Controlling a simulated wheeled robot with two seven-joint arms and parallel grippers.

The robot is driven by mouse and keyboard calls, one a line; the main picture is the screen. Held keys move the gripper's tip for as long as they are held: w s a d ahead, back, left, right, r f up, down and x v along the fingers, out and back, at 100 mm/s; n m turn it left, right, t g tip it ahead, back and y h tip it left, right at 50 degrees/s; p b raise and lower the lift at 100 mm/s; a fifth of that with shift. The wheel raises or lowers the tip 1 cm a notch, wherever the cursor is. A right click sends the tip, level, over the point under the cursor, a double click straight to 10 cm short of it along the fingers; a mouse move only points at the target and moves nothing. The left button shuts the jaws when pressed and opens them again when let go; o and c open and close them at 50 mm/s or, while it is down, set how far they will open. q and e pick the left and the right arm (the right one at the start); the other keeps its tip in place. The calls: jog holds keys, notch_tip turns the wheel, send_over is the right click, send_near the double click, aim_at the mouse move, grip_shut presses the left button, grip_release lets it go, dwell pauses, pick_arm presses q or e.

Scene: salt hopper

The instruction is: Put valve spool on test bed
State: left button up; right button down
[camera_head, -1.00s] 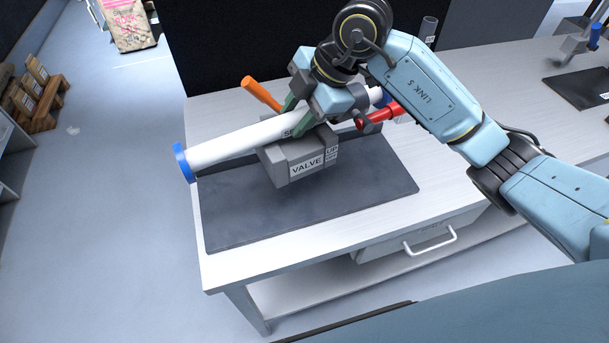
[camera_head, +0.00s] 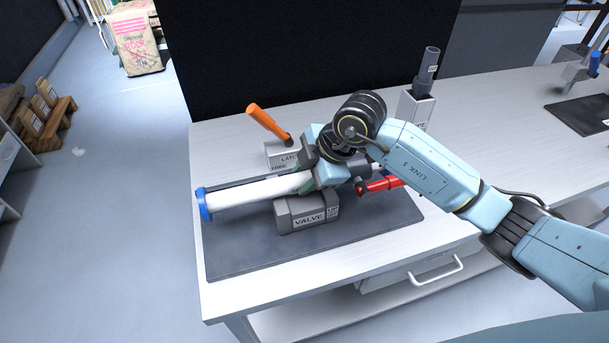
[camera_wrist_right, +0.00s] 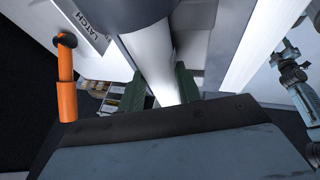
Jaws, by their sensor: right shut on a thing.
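The valve spool (camera_head: 250,193) is a long white tube with a blue end ring at its left. A grey block labelled VALVE (camera_head: 307,213) is at its middle and a red handle (camera_head: 385,184) at its right. My right gripper (camera_head: 306,182) is shut across the tube just above the block. The right wrist view shows the tube (camera_wrist_right: 150,45) between the green fingers. The spool lies nearly level over a dark mat (camera_head: 240,258), probably the test bed; whether it touches is unclear. Its right end is mostly hidden by my arm. My left gripper is out of view.
A block labelled LATCH (camera_head: 283,155) with an orange handle (camera_head: 268,122) stands behind the tube. A grey cylinder (camera_head: 429,64) stands upright in a white holder at the back right. A black panel (camera_head: 320,50) rises behind. The mat's front is clear.

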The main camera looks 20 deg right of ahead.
jog(key=c, duration=1)
grip_release()
jog(key=shift+o, duration=0.2)
jog(key=v, duration=1.2)
jog(key=shift+p, duration=0.3)
